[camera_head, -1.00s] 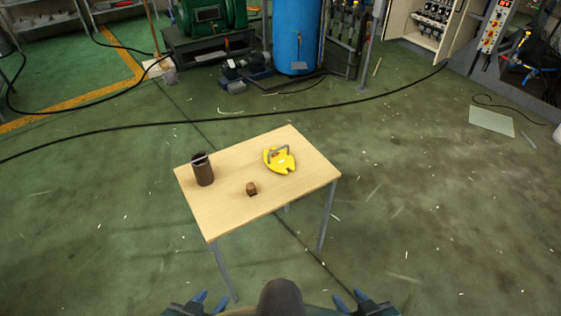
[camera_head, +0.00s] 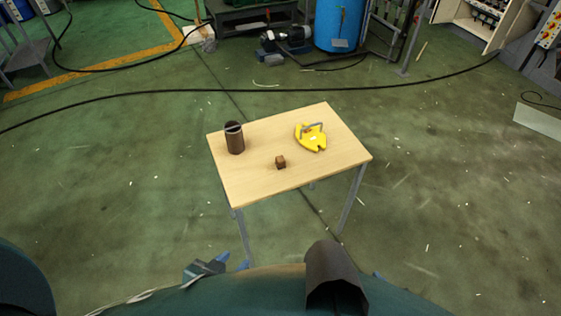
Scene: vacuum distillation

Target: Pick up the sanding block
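A small brown block (camera_head: 280,162), which looks like the sanding block, lies on the light wooden table (camera_head: 250,188) near its front edge. My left gripper (camera_head: 232,262) is at the bottom of the view, in front of the table and well apart from the block. Its two blue fingertips are spread and nothing shows between them. Only a small blue tip of my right gripper (camera_head: 378,275) shows at the bottom; my own body hides the rest.
A dark brown cylinder (camera_head: 235,140) stands at the table's left side. A yellow tool-like object with a grey handle (camera_head: 311,138) lies to the right. A black cable (camera_head: 300,90) crosses the floor behind; the green floor around the table is mostly clear.

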